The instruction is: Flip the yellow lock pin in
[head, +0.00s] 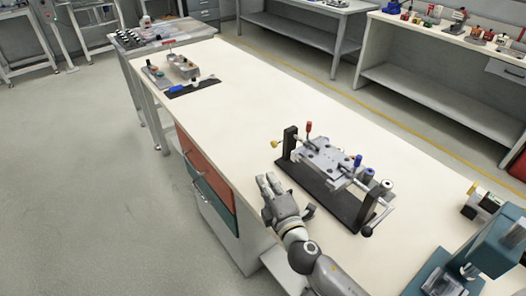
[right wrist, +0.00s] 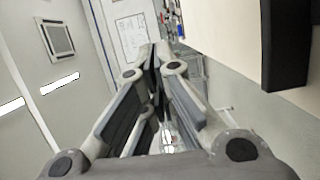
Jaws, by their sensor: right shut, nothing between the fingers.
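The yellow lock pin (head: 275,144) sticks out to the left from the black upright post (head: 290,141) at the far left end of the fixture on the white bench. My right gripper (head: 269,181) is near the bench's left edge, in front of the fixture and below the pin in the head view. It is apart from the pin. In the right wrist view its fingers (right wrist: 155,58) are shut and empty. The pin does not show there. My left gripper is not in view.
The fixture carries a grey plate (head: 326,156), red and blue knobs and a crank handle (head: 378,220) at its near end. A teal machine (head: 482,250) stands at the lower right.

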